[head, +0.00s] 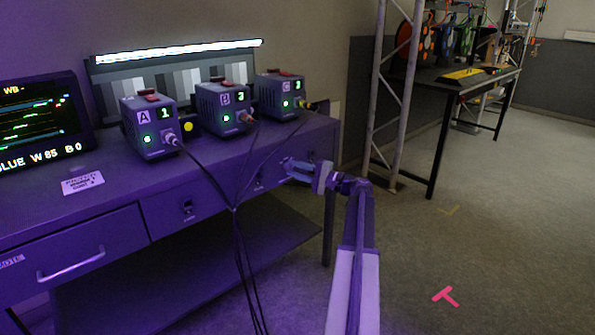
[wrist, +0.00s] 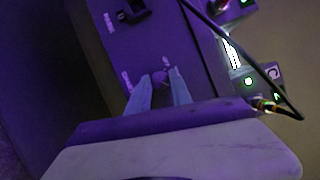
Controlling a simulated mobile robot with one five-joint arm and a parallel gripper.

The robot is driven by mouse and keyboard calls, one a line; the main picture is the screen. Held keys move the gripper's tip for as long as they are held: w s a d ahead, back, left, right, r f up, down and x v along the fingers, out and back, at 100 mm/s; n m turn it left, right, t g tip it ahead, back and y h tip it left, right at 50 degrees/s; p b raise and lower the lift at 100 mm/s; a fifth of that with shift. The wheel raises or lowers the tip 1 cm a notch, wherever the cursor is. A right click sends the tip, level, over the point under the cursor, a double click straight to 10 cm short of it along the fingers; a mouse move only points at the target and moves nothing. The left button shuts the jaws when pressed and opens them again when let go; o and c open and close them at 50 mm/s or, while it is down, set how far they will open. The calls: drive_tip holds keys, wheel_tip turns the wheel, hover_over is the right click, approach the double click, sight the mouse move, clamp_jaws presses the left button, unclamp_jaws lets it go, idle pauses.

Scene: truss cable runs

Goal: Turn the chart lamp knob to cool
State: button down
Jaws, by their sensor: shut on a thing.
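The chart lamp knob (wrist: 159,77) is a small dark round knob on the desk's front panel, seen in the wrist view between my fingertips. My gripper (wrist: 158,92) is shut on it, one finger on each side. In the head view my gripper (head: 290,167) reaches the right part of the desk front, and the knob cannot be made out there. Small pale labels (wrist: 126,80) lie beside the knob, too small to read, so its setting cannot be told. The grey-step chart (head: 178,78) stands at the back under a lit white lamp bar (head: 180,50).
Boxes A (head: 150,128), B (head: 222,108) and C (head: 281,95) stand on the desk, with dark cables hanging over its front edge. Rocker switches (head: 187,207) sit left of my gripper. A truss upright (head: 390,100) stands to the right. Floor at right is mostly clear.

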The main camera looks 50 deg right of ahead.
drive_tip(key=c, duration=1.2)
unclamp_jaws()
drive_tip(key=shift+o, duration=0.2)
drive_tip(key=b+v, duration=0.1)
drive_tip(key=v, duration=1.6)
drive_tip(key=shift+s+f, duration=0.15)
drive_tip(key=shift+s, duration=0.05)
